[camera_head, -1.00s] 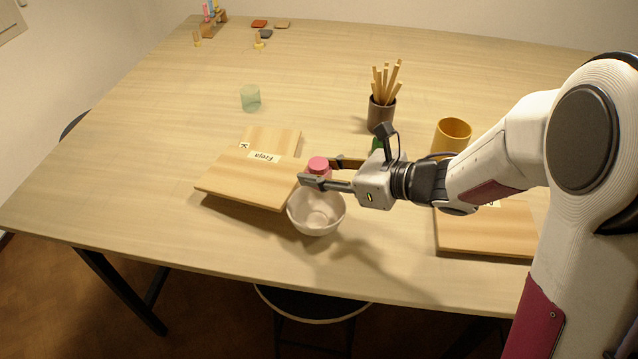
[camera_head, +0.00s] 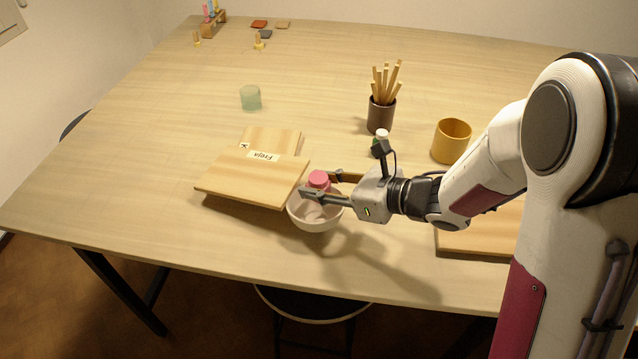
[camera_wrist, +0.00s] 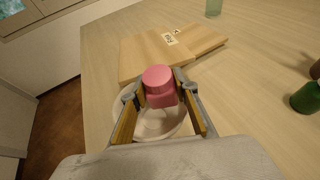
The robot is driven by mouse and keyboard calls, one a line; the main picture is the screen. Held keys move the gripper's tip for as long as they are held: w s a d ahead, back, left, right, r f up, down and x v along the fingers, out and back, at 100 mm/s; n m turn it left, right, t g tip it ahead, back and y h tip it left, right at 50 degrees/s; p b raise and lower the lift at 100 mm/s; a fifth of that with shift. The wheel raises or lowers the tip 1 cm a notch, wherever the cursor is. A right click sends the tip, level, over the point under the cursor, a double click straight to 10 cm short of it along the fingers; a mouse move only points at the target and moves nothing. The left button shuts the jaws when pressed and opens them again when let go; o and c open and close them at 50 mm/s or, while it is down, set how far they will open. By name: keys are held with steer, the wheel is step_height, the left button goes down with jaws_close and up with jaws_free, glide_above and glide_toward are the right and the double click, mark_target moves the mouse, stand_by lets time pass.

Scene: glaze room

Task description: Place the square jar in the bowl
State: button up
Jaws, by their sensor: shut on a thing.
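The pink square jar (camera_head: 319,180) with a round lid is between the fingers of my gripper (camera_head: 324,184). My gripper is shut on it. The white bowl (camera_head: 315,222) stands on the table under the jar and fingers. In the wrist view the jar (camera_wrist: 159,85) shows between both fingers, over the bowl (camera_wrist: 157,127). The jar's underside is hidden, so I cannot tell whether it touches the bowl.
Wooden boards (camera_head: 250,178) labelled Freja lie left of the bowl, close to its rim. A green bottle (camera_head: 380,146), a dark cup of sticks (camera_head: 380,115) and a yellow cup (camera_head: 451,141) stand behind my gripper. Another board (camera_head: 480,232) lies right. A glass (camera_head: 250,98) stands farther back.

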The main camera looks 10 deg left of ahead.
steer(key=o, duration=1.2)
steer(key=shift+o, duration=0.2)
steer(key=v, duration=1.2)
